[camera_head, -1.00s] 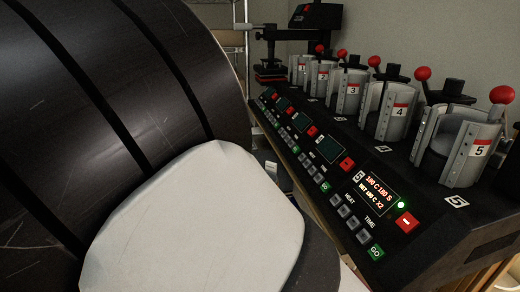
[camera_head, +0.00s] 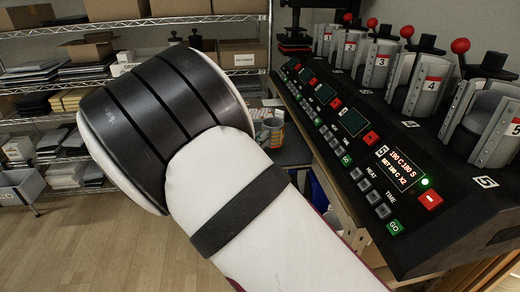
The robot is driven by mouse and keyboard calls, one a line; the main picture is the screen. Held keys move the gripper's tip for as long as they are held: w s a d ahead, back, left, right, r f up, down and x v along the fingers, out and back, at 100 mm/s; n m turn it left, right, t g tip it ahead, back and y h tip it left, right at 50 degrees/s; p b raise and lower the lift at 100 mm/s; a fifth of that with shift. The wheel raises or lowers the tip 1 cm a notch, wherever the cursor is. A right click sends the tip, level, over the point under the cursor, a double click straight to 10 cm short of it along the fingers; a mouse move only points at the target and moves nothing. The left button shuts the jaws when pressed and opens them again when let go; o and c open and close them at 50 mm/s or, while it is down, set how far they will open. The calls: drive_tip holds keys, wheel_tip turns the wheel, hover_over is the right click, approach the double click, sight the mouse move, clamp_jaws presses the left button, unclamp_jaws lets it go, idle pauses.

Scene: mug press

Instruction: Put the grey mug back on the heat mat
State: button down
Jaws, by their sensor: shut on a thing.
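My gripper is not in view; my own arm, with a black banded joint and white links, fills the middle of the picture. A small mug-like thing (camera_head: 272,131), greyish with orange marks, shows just right of my arm, partly hidden by it. I cannot tell whether this is the grey mug, or whether anything holds it. It appears over or on a dark flat surface (camera_head: 294,153). I cannot tell whether that surface is the heat mat.
A black mug press (camera_head: 440,228) with numbered grey clamps and red-knobbed levers runs along the right; station 5 (camera_head: 492,122) is nearest. Its lit display (camera_head: 401,168) faces me. Wire shelves (camera_head: 140,26) with boxes stand behind. Wooden floor (camera_head: 110,245) is clear at lower left.

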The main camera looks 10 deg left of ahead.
drive_tip(key=shift+f, duration=1.7)
drive_tip(key=shift+f, duration=0.1)
drive_tip(key=c, duration=1.7)
unclamp_jaws()
drive_tip(key=v, duration=1.2)
drive_tip(key=shift+a, duration=0.1)
